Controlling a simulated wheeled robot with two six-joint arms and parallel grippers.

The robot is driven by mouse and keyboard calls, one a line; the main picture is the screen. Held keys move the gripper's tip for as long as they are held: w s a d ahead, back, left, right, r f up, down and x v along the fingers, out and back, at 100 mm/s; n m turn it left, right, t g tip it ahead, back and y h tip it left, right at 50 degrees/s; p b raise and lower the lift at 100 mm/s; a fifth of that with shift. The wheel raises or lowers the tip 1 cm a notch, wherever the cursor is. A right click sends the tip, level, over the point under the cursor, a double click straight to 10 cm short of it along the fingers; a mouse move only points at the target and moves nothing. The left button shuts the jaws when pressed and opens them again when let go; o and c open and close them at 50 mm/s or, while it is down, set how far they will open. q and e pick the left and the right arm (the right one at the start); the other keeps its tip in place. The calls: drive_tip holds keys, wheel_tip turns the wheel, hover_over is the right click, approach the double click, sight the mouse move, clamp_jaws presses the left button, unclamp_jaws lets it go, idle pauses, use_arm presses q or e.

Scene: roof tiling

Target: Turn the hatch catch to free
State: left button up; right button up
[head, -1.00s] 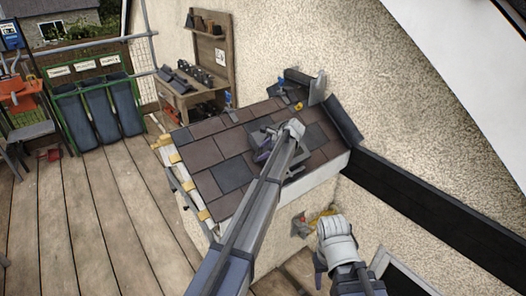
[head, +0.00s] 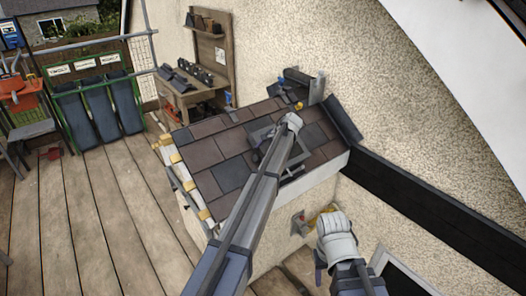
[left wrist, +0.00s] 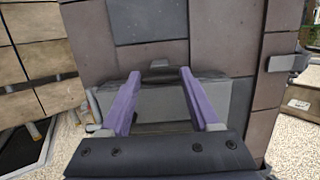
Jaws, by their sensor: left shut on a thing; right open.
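The grey roof hatch (head: 262,134) sits among dark tiles on the small roof, partly hidden behind my left arm. In the left wrist view its grey panel (left wrist: 160,98) shows between the purple fingers, with a small dark tab (left wrist: 160,64) at its top. My left gripper (left wrist: 159,74) is down at the hatch, its fingers apart around a grey part that I take to be the catch. How far the catch is turned cannot be made out. My right gripper (head: 319,270) is open and empty, low in front of the roof's wall.
Brown and grey tiles (head: 200,155) surround the hatch. Metal pieces (head: 316,90) stand at the roof's upper edge by the rough wall. A wooden shelf bench (head: 200,90) stands behind.

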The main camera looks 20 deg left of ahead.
idle(0.4)
use_arm(q)
drive_tip(key=o, duration=1.4)
drive_tip(key=shift+c, duration=0.2)
drive_tip(key=shift+r, duration=0.1)
drive_tip(key=p+v, duration=0.6)
drive_tip(key=v, duration=0.1)
drive_tip(key=shift+d+r, duration=0.25)
